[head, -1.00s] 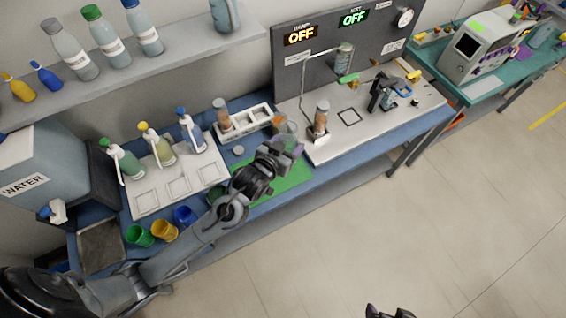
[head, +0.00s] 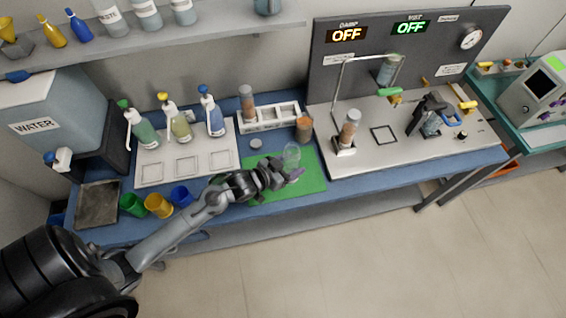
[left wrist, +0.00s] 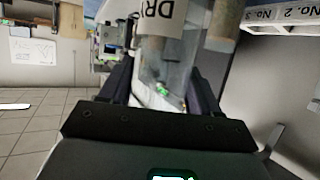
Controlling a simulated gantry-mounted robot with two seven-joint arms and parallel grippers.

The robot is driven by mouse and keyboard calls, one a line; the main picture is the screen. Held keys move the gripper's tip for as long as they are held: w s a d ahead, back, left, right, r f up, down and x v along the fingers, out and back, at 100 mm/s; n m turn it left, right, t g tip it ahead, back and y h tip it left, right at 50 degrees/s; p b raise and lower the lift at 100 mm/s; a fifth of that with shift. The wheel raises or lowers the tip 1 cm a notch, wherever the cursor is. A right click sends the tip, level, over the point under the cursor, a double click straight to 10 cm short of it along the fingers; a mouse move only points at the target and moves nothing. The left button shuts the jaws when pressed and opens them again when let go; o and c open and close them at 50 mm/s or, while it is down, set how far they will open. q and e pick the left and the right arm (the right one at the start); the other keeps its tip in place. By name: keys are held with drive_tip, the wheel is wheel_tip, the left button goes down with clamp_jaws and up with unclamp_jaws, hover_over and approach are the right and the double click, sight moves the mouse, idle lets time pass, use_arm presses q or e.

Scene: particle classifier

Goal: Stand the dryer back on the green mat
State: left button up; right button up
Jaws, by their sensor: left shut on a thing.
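The dryer, a clear vessel with a white label (left wrist: 160,22), is between the fingers of my left gripper (left wrist: 155,85) in the left wrist view. In the head view the clear dryer (head: 291,155) shows just past the fingertips of my left gripper (head: 282,177), over the far part of the green mat (head: 312,182). The left gripper is shut on it. The dryer looks roughly upright; I cannot tell whether its base touches the mat. My forearm and gripper cover the mat's left part. My right gripper is not in view.
An orange-brown beaker (head: 304,130) stands close behind the dryer. A white rack (head: 272,118) with a brown tube is behind left. A grey panel station (head: 375,150) with a brown-filled tube (head: 349,128) is right. Green, yellow and blue cups (head: 158,205) stand left.

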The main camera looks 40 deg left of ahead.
use_arm(q)
drive_tip(key=shift+w+a+f+b, duration=0.1)
drive_tip(key=shift+w+a+f, duration=0.4)
drive_tip(key=shift+a+f, duration=0.7)
drive_tip(key=shift+w+a+f+b, duration=0.1)
drive_tip(key=shift+w+a+f, duration=0.55)
drive_tip(key=shift+f, duration=0.8)
drive_tip(key=shift+w+a+f+b, duration=0.1)
drive_tip(key=shift+w+a+f, duration=0.25)
drive_tip(key=shift+a+f, duration=0.9)
drive_tip(key=shift+d+f, duration=0.15)
drive_tip(key=shift+f, duration=0.1)
drive_tip(key=o, duration=1.3)
